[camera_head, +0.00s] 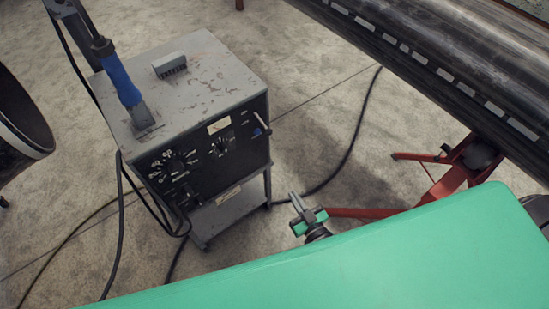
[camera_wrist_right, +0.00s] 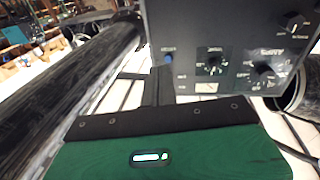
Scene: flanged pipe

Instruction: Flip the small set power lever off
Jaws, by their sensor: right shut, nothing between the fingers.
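The small set (camera_head: 190,90) is a grey box on a stand with a black front panel of dials; its panel (camera_wrist_right: 225,45) also fills the upper right of the right wrist view. The power lever (camera_head: 262,124) is a short, pale lever with a blue part at the panel's right end in the head view. In the right wrist view, the blue part of the lever (camera_wrist_right: 168,58) shows near the panel's left edge. My right gripper (camera_head: 295,200) is shut and empty, in front of the panel, below and right of the lever, apart from it. My left gripper is out of view.
A blue-handled tool (camera_head: 120,80) stands on the set's top beside a small grey block (camera_head: 170,64). A large dark pipe (camera_head: 450,60) rests on a red stand (camera_head: 440,185) at right. Cables (camera_head: 350,140) lie on the concrete floor.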

